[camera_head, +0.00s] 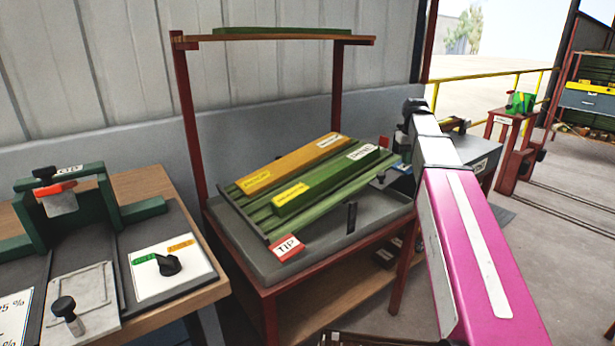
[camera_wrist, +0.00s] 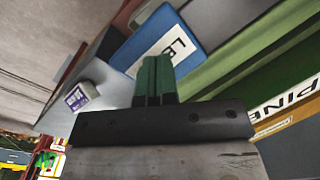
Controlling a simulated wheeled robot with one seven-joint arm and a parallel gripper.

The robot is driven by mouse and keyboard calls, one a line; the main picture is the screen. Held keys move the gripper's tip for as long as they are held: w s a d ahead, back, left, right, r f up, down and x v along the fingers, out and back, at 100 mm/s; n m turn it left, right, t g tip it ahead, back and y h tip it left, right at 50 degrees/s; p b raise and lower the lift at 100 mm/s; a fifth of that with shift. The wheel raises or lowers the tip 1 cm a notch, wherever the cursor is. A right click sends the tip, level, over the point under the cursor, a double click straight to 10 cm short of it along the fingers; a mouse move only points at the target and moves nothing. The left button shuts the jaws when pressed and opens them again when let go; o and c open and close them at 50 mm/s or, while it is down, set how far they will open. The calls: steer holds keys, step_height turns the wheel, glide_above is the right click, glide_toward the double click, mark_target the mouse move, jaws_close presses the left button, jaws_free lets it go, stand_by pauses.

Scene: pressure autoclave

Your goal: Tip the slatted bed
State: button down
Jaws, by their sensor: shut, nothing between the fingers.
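The slatted bed (camera_head: 258,222) has green slats and sits tilted in a grey tray (camera_head: 330,249) on a red-legged table. A red tag marked TIP (camera_head: 287,247) is at its near left corner. A yellow-orange timber (camera_head: 292,164) and a green timber (camera_head: 326,182) with white and yellow labels lie along the bed. My gripper (camera_wrist: 156,80) has green fingers closed together with nothing between them. Contact cannot be told. In the head view my arm largely hides the gripper.
A red frame with a wooden shelf (camera_head: 280,38) stands over the bed. A small black upright handle (camera_head: 351,217) is at the tray's front. To the left is a bench with a green fixture (camera_head: 90,205) and a knob (camera_head: 168,264).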

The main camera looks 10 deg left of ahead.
steer(key=shift+f, duration=3.1)
steer(key=shift+r, duration=5)
steer(key=shift+s, duration=0.1)
